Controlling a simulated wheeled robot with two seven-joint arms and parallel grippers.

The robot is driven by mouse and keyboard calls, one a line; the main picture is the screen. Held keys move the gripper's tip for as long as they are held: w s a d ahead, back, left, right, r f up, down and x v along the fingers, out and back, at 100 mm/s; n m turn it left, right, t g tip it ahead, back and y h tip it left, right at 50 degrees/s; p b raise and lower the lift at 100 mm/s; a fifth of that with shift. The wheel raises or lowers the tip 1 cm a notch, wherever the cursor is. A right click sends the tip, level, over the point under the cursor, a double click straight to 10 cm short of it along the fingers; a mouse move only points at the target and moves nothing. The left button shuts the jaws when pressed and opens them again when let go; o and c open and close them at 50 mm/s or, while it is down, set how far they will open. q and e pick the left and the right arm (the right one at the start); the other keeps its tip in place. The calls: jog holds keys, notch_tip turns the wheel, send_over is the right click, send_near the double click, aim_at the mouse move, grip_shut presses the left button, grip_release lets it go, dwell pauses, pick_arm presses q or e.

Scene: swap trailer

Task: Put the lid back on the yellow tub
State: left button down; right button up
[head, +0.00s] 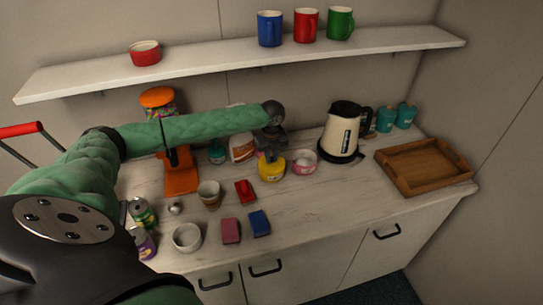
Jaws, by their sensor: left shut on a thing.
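The yellow tub (271,172) stands on the counter, left of a pink and white round container. My left gripper (270,155) reaches over from the left and points down at the top of the tub. It is shut on what looks like the tub's lid, right at the tub's top. The fingers and arm hide much of the lid, so I cannot tell whether it sits flat on the rim. My right gripper is not in view.
The pink and white container (303,161) stands close right of the tub, with a kettle (343,135) beyond. A white bottle (242,148) is behind left. A red item (245,191) and cup (209,193) are in front left. A wooden tray (425,180) lies right.

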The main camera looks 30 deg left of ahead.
pick_arm(q)
jog(key=shift+f+p, duration=0.15)
jog(key=shift+p, duration=0.5)
dwell(1.2)
dwell(0.3)
jog(key=c, duration=0.8)
grip_release()
